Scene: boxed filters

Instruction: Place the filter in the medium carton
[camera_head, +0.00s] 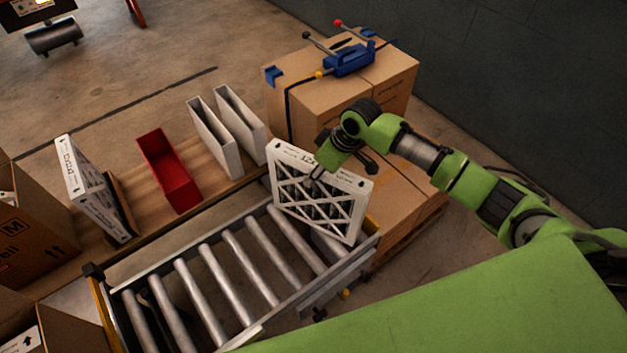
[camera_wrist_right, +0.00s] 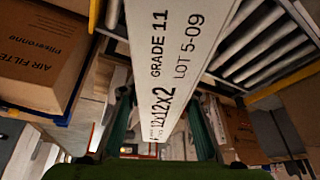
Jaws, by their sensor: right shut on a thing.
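A white-framed filter (camera_head: 320,208) with a lattice face is in my right gripper (camera_head: 316,172), held tilted over the right end of the roller conveyor. I cannot tell whether its lower edge touches the rollers. In the right wrist view the filter's printed edge (camera_wrist_right: 170,50), reading GRADE 11, LOT 5-09 and 12x12x2, lies between the two fingers of my right gripper (camera_wrist_right: 160,122). A brown carton marked M (camera_head: 18,240), the medium carton, stands at the left edge of the head view, partly cut off. My left gripper is out of view.
The roller conveyor (camera_head: 213,277) is otherwise bare. Behind it, a wooden shelf holds a red bin (camera_head: 168,172), white holders (camera_head: 215,138) and another upright filter (camera_head: 88,190). Stacked boxes (camera_head: 395,90) with a blue strapping tool (camera_head: 349,60) stand close to my right arm. Another open carton is at lower left.

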